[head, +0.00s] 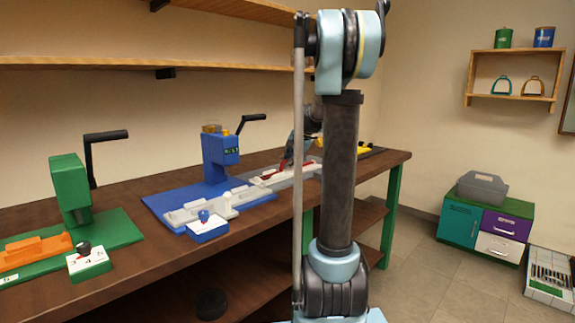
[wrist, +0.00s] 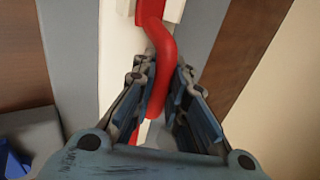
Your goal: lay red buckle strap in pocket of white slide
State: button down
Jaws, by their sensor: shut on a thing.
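The red buckle strap (wrist: 154,32) is a bent red bar running between my fingers in the wrist view. My gripper (wrist: 160,76) is shut on it, one finger on each side. The white slide (wrist: 114,48) lies beneath as a pale strip along a grey band. In the head view the red strap (head: 267,175) shows small over the slide (head: 284,178), right of the blue press. My gripper (head: 290,160) is partly hidden behind my arm there. Whether the strap rests in the pocket or hangs just above it, I cannot tell.
A blue press (head: 220,152) with a lever stands on a blue base left of the slide. A green press (head: 70,190) stands farther left. A small block with a blue knob (head: 206,222) sits at the bench's front. Yellow items (head: 363,149) lie to the right.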

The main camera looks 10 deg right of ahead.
jog(key=c, duration=1.6)
grip_release()
jog(key=v, duration=1.2)
jog(key=shift+s+f, duration=0.1)
jog(key=shift+s, duration=0.05)
